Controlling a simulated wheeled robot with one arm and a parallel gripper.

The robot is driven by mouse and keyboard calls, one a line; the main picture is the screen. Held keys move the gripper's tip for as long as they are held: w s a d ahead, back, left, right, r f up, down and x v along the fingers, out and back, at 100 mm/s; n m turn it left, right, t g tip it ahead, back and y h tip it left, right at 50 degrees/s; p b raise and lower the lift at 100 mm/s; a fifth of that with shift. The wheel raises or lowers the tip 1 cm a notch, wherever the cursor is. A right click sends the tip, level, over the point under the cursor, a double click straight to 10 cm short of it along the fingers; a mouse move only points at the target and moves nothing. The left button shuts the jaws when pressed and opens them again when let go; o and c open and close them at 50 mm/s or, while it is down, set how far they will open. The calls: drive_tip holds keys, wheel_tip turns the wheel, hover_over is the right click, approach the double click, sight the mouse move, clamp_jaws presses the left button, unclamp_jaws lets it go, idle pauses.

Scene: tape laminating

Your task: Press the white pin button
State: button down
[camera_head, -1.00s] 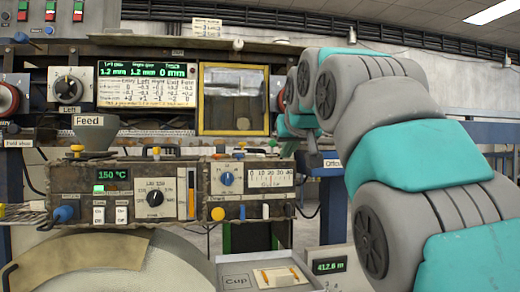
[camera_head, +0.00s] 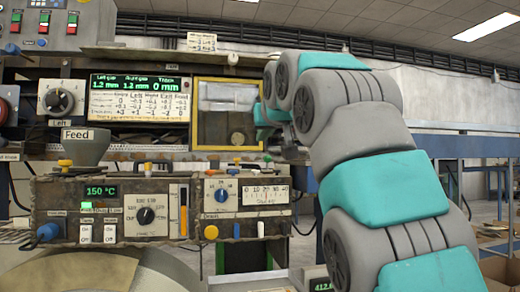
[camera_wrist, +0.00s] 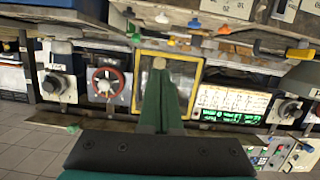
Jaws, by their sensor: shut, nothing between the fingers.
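A small white pin (camera_head: 261,229) shows on the lower front of the right control box, right of an orange knob, in the head view.
The yellow-framed window (camera_head: 229,82) stands above the control box (camera_head: 228,216). A grey funnel labelled Feed (camera_head: 85,150) and a temperature box (camera_head: 60,212) are to the left. Small coloured knobs stick out along the box tops. A ledge (camera_head: 180,57) runs above the display.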

drive_tip(key=p, duration=0.3)
hover_over(256, 172)
drive_tip(key=s, duration=0.1)
wheel_tip(256, 172, down, 2)
drive_tip(key=shift+s+f, duration=0.1)
drive_tip(key=shift+f, duration=0.15)
wheel_tip(256, 172, down, 4)
drive_tip(key=b, duration=0.3)
drive_tip(key=shift+d+r+b, duration=0.1)
drive_tip(key=shift+r+b, duration=0.15)
drive_tip(key=shift+b, duration=0.15)
drive_tip(key=shift+s+f+b, duration=0.1)
drive_tip(key=shift+f+b, duration=0.15)
drive_tip(key=shift+b, duration=0.05)
drive_tip(key=shift+f+b, duration=0.95)
drive_tip(key=shift+f, duration=0.35)
wheel_tip(256, 172, up, 5)
drive_tip(key=p, duration=0.3)
drive_tip(key=shift+s+f, duration=0.15)
drive_tip(key=shift+f, duration=0.05)
drive_tip(key=shift+s+r, duration=0.2)
drive_tip(key=shift+r, duration=0.1)
drive_tip(key=b+v, duration=0.1)
drive_tip(key=v, duration=0.8)
drive_tip(key=shift+s, duration=0.35)
